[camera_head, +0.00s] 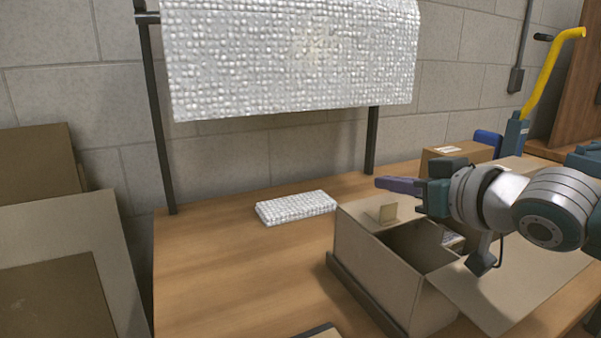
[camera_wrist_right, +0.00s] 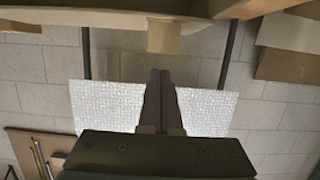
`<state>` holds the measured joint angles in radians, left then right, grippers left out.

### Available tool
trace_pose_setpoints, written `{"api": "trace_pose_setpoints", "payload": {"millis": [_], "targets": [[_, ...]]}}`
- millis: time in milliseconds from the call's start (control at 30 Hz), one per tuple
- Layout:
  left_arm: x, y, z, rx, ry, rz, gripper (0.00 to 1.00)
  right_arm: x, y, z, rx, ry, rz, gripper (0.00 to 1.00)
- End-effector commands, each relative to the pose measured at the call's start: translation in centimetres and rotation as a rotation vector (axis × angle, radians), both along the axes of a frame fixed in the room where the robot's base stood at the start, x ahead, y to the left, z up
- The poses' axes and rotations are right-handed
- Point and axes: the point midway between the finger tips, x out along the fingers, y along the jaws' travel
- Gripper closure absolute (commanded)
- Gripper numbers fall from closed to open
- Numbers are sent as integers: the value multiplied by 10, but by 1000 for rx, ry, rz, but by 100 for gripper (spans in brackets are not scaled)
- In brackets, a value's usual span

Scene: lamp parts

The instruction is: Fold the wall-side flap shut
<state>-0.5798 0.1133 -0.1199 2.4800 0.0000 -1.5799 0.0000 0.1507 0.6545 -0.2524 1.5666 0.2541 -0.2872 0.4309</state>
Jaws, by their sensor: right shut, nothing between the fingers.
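An open cardboard box (camera_head: 385,265) stands on the wooden table. Its wall-side flap (camera_head: 362,214) appears to lie roughly level across that end of the opening, with a small tab (camera_head: 388,213) standing up from it. The tab also shows in the right wrist view (camera_wrist_right: 164,38). A large flap (camera_head: 510,285) is spread outward at the right. My right gripper (camera_head: 397,185) is shut and empty, just above and behind the tab, apart from it in the picture. Its closed fingers also show in the right wrist view (camera_wrist_right: 160,85). My arm hides the box's far right side. My left gripper is not in view.
A bubble-wrap sheet (camera_head: 290,55) hangs between dark posts before the block wall. A bubble-wrapped packet (camera_head: 296,207) lies left of the box. A smaller carton (camera_head: 455,155) and a yellow-handled tool (camera_head: 550,80) stand behind my arm. The table's left part (camera_head: 225,270) is clear.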

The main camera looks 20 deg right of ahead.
Motion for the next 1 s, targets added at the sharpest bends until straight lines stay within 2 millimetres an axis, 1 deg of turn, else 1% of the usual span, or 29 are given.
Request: {"api": "trace_pose_setpoints", "payload": {"millis": [367,467,567,667,767,833,1000], "targets": [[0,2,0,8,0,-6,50,0,0,0,1,-1,0,100],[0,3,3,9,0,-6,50,0,0,3,1,-1,0,100],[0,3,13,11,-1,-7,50,1,0,13,1,-2,0,100],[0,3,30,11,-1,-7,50,3,0,30,2,-2,-1,100],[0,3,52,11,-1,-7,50,4,1,50,3,-2,-2,100],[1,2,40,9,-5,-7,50,-8,1,26,4,7,0,100],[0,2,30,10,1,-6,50,-39,-2,2,1,4,-2,100]]}}
